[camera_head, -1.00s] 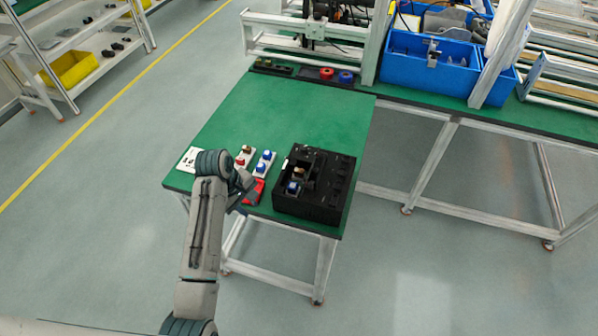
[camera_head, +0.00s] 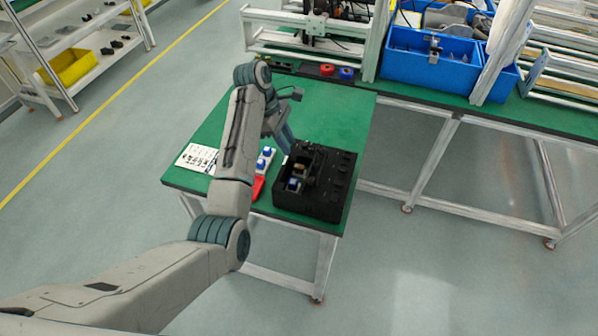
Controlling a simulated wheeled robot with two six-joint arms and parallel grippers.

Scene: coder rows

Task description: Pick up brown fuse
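A small brown piece (camera_head: 299,168), which looks like the brown fuse, sits in the open part of the black box (camera_head: 330,190) on the green table. It is too small to make out clearly. My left gripper (camera_head: 287,142) is over the table at the box's back-left corner, fingers pointing down, with the brown piece a little in front and to the right. Whether it is open or holds anything cannot be told. My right gripper is not in view.
White blocks with blue tops (camera_head: 265,158) and a red item (camera_head: 258,188) lie left of the box, partly hidden by my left arm. A printed white sheet (camera_head: 197,158) lies at the left edge. The back of the green table (camera_head: 335,110) is clear.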

